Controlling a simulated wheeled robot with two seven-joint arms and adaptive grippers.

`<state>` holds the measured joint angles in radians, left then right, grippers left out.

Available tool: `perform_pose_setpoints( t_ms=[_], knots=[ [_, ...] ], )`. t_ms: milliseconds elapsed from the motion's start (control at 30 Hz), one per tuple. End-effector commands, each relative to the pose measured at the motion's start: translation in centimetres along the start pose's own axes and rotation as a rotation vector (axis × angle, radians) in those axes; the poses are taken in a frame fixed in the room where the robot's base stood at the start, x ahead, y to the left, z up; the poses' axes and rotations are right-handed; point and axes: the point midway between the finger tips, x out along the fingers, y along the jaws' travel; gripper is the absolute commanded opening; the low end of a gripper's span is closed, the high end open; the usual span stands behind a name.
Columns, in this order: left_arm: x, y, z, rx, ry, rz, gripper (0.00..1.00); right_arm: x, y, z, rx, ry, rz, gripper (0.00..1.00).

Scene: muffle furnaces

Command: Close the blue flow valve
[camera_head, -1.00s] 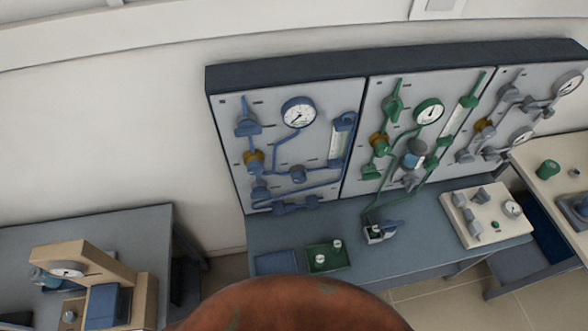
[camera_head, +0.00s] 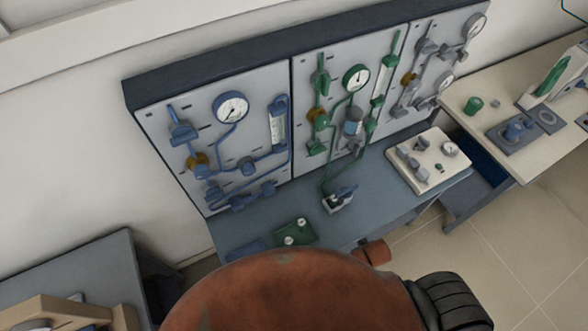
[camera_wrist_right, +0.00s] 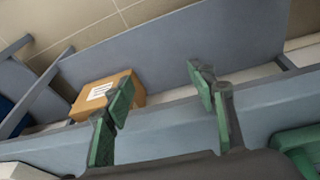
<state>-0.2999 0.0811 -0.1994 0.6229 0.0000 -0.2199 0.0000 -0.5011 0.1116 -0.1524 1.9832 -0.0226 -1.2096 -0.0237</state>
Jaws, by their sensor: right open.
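The left wall panel (camera_head: 160,112) carries blue pipework, a round gauge (camera_head: 231,108) and a clear flow tube with blue fittings (camera_head: 278,122). Several other blue fittings line the pipes, such as a blue fitting (camera_head: 183,133) at upper left. I cannot tell which is the flow valve or how far it is turned. My right gripper (camera_wrist_right: 160,88) shows in the right wrist view, its green-padded fingers wide apart and empty. Neither gripper shows in the head view.
A middle panel (camera_head: 340,62) has green pipes, and a right panel (camera_head: 408,45) has grey ones. The grey-blue bench (camera_head: 370,205) below holds a green tray (camera_head: 295,233) and a white control box (camera_head: 432,160). A cardboard box (camera_wrist_right: 107,92) lies beyond the right gripper.

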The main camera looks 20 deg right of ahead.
Motion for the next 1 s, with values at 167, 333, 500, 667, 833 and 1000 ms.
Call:
perform_pose_setpoints(
  t_ms=[167,333,500,667,833,1000],
  knots=[
    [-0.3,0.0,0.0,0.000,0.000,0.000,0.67,-5.6,0.9,-2.4,-0.033,0.037,0.026,0.51],
    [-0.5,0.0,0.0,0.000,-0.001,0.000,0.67,-10.6,1.7,-6.4,-0.239,0.111,0.127,0.51],
    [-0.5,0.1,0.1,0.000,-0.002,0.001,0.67,-12.9,1.7,-11.2,-0.545,0.184,0.280,0.51],
    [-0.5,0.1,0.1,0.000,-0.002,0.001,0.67,-14.9,0.4,-16.5,-0.889,0.247,0.465,0.51],
    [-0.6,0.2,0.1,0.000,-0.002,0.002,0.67,-18.7,-4.2,-23.6,-1.407,0.308,0.781,0.51],
    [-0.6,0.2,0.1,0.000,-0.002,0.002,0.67,-24.2,-14.1,-29.4,-2.019,0.314,1.276,0.51]
  ],
)
